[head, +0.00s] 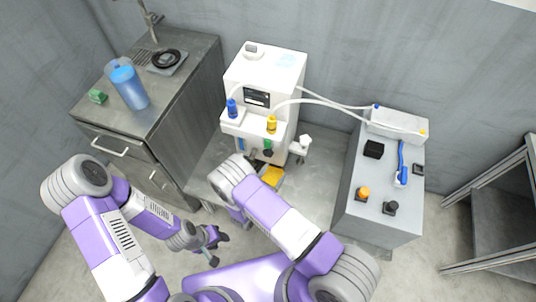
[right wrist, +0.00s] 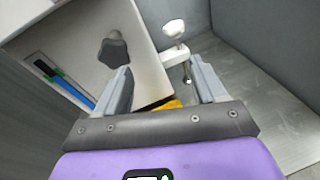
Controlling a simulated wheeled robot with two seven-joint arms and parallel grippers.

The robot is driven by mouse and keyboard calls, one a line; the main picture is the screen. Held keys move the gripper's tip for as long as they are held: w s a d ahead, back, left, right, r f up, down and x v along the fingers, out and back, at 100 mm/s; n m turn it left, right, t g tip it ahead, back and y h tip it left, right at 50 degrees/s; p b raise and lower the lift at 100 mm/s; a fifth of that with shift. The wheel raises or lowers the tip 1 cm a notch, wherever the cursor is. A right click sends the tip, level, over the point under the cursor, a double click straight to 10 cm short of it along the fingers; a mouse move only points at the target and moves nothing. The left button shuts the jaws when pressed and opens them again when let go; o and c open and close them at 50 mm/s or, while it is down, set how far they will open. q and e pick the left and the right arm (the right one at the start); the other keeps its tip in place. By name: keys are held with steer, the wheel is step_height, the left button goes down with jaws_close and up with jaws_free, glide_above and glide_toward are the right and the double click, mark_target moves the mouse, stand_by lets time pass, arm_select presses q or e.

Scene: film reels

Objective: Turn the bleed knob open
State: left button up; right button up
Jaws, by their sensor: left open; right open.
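A dark lobed knob (head: 268,153) is on the front of the white machine (head: 275,72), low down; it shows large in the right wrist view (right wrist: 114,52). A white knob (head: 304,140) on a stem stands at the machine's right side, also in the right wrist view (right wrist: 174,28). No label shows which is the bleed knob. My right gripper (right wrist: 162,88) is open and empty, its left finger just below the dark knob in the picture; contact cannot be told. My forearm hides it in the head view. My left gripper (head: 217,248) is open and empty, low above the floor.
A yellow item (head: 271,176) lies below the machine. Blue (head: 232,108) and yellow (head: 271,124) fittings and hoses are on the machine. A sink cabinet (head: 187,85) stands left, a grey cabinet (head: 352,190) right. A metal rack (head: 507,215) is far right.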

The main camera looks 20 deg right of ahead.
mark_target(267, 154)
steer(key=w+t, duration=0.1)
steer(key=w, duration=0.2)
steer(key=w+r+n+t+y+b, duration=0.1)
steer(key=w, duration=0.2)
steer(key=w+r+t, duration=0.1)
steer(key=w, duration=0.1)
steer(key=shift+w+d+n+y+b, duration=0.3)
steer(key=shift+w+n+b, duration=0.1)
steer(key=shift+c, duration=0.4)
steer(key=c, duration=0.9)
